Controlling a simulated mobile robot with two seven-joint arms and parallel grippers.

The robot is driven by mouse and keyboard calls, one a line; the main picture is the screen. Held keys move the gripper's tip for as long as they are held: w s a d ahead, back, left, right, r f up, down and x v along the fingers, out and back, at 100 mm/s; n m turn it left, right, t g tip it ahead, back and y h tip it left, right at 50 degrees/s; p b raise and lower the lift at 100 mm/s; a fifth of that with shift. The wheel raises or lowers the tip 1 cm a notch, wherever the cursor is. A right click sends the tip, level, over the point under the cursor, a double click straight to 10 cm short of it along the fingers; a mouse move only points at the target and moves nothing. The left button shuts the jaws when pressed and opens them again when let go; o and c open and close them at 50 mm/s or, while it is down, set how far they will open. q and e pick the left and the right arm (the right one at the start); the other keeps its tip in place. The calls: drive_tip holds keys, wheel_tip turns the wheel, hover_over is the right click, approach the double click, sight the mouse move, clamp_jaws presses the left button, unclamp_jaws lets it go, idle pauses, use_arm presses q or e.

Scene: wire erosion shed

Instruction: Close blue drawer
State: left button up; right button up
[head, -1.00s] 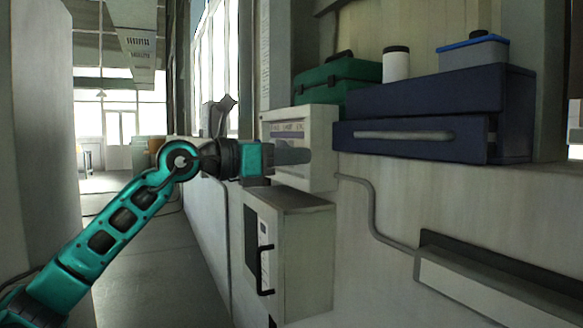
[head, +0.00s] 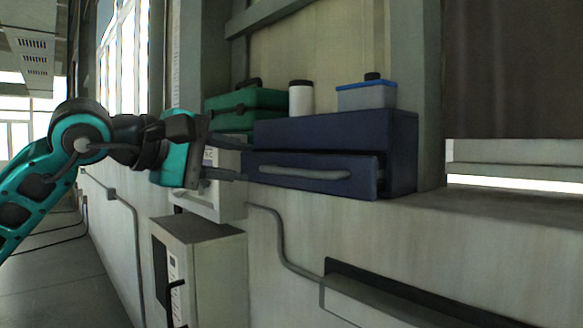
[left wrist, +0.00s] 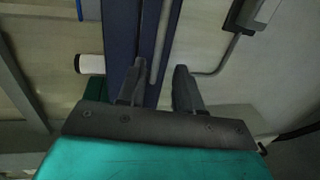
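The blue drawer (head: 265,180) has a long grey bar handle (head: 305,173) across its front. It sits in a dark blue box (head: 345,130) on a ledge, and its front stands out a little past the box. My left gripper (head: 232,175) is at the left end of the drawer, with its fingers pointing right. In the left wrist view, the two fingers (left wrist: 160,85) are apart with nothing held. The drawer front (left wrist: 148,25) and handle (left wrist: 162,40) show beyond them; I cannot tell whether they touch. My right gripper is not in view.
A green case (head: 235,103), a white jar (head: 301,97) and a grey box with blue lid (head: 367,96) stand near the blue box. Below are a wall cabinet (head: 205,265) and a conduit (head: 282,235). The ledge (head: 500,205) to the right is clear.

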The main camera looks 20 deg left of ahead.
sight(289, 172)
use_arm(q)
drive_tip(key=p+x, duration=0.2)
drive_tip(key=x, duration=0.8)
drive_tip(key=shift+w+d, duration=0.25)
drive_tip(key=shift+w, duration=0.1)
drive_tip(key=shift+w+d+f, duration=0.2)
drive_tip(key=shift+w, duration=0.4)
drive_tip(key=shift+c, duration=0.4)
clamp_jaws()
